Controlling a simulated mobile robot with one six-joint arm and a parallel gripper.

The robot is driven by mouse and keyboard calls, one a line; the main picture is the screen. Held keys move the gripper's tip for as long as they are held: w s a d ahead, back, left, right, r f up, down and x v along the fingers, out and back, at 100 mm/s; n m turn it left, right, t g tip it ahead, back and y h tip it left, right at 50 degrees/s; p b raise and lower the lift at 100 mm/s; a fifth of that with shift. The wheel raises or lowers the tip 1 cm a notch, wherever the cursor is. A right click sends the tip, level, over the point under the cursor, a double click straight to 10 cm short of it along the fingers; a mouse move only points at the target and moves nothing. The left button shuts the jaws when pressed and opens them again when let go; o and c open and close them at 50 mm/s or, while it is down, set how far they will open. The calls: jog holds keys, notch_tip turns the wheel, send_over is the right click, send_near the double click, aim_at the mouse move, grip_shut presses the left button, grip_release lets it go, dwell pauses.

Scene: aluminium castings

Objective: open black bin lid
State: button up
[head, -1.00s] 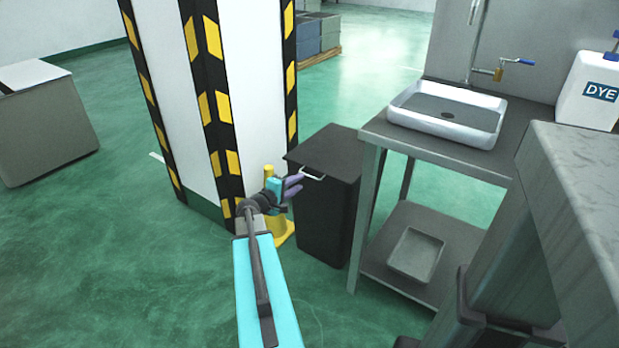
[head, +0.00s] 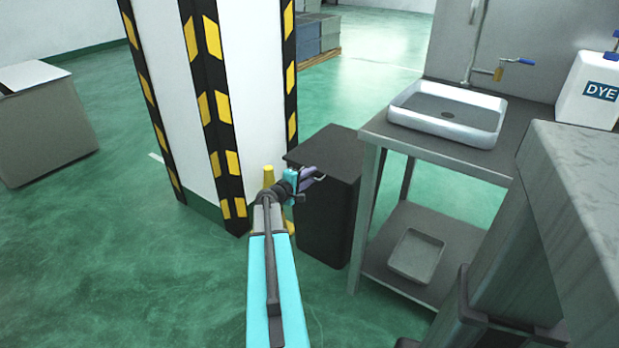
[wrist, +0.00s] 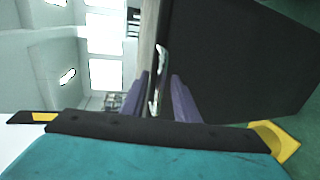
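The black bin (head: 325,222) stands on the floor between the striped column and the sink table. Its black lid (head: 330,146) looks closed. A light metal handle (head: 321,178) sits at the lid's front edge, partly hidden by my gripper. My gripper (head: 314,172) is at the handle. In the wrist view its two purple fingers are apart, and the handle (wrist: 158,75) shows in the gap between them. I cannot tell whether either finger touches it. The bin's dark surface (wrist: 235,60) fills the right of the wrist view.
A column (head: 255,80) with yellow and black edging stands left of the bin. A yellow post (head: 268,176) stands behind my arm. The sink table (head: 370,160) is close on the bin's right, with a tray (head: 416,256) on its lower shelf.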

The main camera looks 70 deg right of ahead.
grip_shut()
jog(key=shift+r, duration=0.15)
